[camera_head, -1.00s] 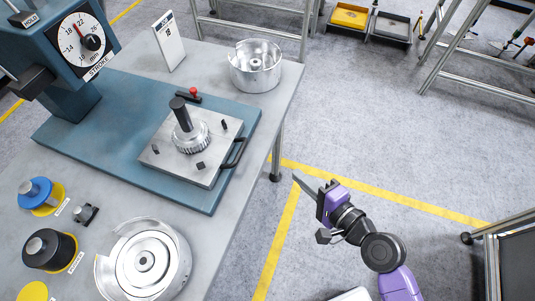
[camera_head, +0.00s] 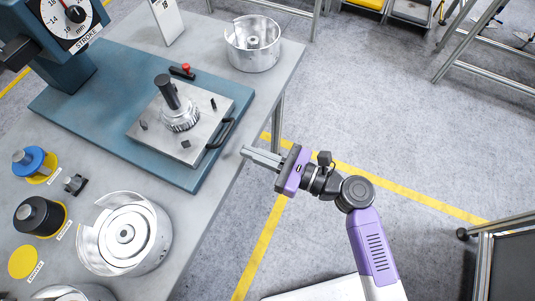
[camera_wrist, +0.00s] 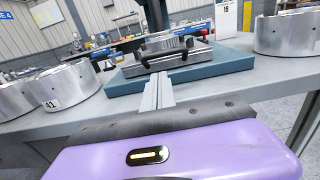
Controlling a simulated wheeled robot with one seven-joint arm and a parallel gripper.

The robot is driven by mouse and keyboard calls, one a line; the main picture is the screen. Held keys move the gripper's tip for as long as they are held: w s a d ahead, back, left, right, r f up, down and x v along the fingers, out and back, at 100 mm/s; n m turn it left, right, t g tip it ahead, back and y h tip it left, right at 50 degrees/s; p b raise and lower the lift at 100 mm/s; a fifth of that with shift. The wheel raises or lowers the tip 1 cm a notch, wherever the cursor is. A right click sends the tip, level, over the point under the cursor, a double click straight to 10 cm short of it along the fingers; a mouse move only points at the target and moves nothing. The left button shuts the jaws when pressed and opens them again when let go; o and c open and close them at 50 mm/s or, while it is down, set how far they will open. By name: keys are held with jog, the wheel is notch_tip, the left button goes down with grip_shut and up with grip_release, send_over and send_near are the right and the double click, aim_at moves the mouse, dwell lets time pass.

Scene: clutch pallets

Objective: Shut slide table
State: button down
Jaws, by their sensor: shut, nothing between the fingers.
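The slide table (camera_head: 205,128) is a square metal plate on a blue-grey press base (camera_head: 110,78). It bears a toothed metal part with a black post (camera_head: 168,97) and several small dark pins. A black handle (camera_head: 221,134) is on its right edge. The plate also shows in the wrist view (camera_wrist: 180,62), beyond my fingers. My gripper (camera_head: 247,153) is shut and empty at the bench's right edge, a short way below and right of the handle, apart from it. In the wrist view the shut fingers (camera_wrist: 156,95) point toward the plate.
A metal drum (camera_head: 252,45) stands at the bench's back right corner and another (camera_head: 125,235) at the front. A red-knobbed lever (camera_head: 183,71) and a standing card (camera_head: 166,20) are behind the plate. Open floor (camera_head: 390,120) lies right of the bench.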

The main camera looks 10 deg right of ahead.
aim_at(212, 137)
jog(key=p+x, duration=0.1)
jog(key=x, duration=0.6)
jog(key=shift+w+a, duration=0.2)
jog(key=shift+a, duration=0.1)
